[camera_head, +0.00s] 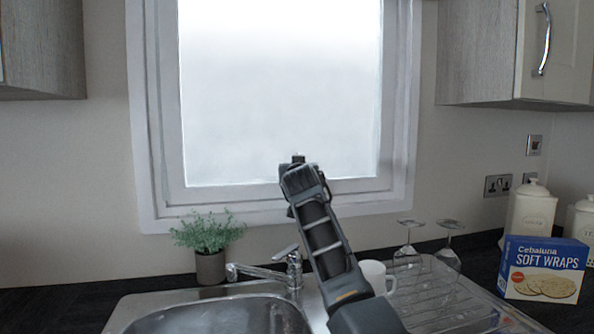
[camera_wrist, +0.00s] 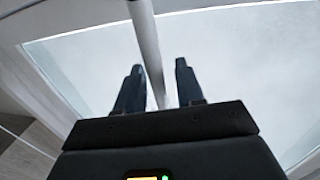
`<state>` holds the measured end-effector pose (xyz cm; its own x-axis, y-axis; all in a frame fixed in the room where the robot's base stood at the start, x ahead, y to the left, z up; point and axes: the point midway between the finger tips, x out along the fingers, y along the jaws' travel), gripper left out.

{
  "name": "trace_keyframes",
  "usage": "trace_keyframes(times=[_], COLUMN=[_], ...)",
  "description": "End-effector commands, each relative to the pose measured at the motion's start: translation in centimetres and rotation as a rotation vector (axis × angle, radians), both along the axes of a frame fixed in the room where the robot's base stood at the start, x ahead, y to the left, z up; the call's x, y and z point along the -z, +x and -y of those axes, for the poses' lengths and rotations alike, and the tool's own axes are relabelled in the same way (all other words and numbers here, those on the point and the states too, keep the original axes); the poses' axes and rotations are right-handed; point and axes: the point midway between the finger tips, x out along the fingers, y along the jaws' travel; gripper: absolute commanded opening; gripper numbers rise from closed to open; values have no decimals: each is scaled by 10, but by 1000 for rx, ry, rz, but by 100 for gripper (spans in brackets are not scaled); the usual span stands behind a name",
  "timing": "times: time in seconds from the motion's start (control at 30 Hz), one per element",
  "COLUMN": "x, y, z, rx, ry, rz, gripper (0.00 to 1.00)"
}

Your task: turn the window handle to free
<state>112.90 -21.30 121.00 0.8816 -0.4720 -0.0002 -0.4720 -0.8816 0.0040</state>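The window (camera_head: 280,95) has a pale frame and frosted glass above the sink. My gripper (camera_head: 299,165) is in front of the lower rail of its frame, and my arm hides that part of the rail. In the wrist view, a pale slim bar, which looks like the window handle (camera_wrist: 146,35), runs down between the two dark fingers of my gripper (camera_wrist: 160,66). The fingers are apart, with a gap visible between the bar and the right finger. The bar's lower end is hidden behind the gripper body. I cannot tell whether the left finger touches it.
A potted plant (camera_head: 208,240) and the tap (camera_head: 285,266) stand left of my arm. A white mug (camera_head: 374,276), two upturned glasses (camera_head: 408,255) and a Soft Wraps box (camera_head: 543,268) are to the right. Wall cupboards (camera_head: 490,60) flank the window.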

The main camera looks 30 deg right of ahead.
Motion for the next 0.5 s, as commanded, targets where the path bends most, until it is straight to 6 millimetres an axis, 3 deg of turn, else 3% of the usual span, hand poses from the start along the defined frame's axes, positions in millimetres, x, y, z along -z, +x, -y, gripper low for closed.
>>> trace_keyframes(times=[0.27, 0.5], x=[1, 2], y=[-10, -39], z=[-5, -21], rx=[0, 0], ry=[1, 1], rz=[0, 3], gripper=[37, 37])
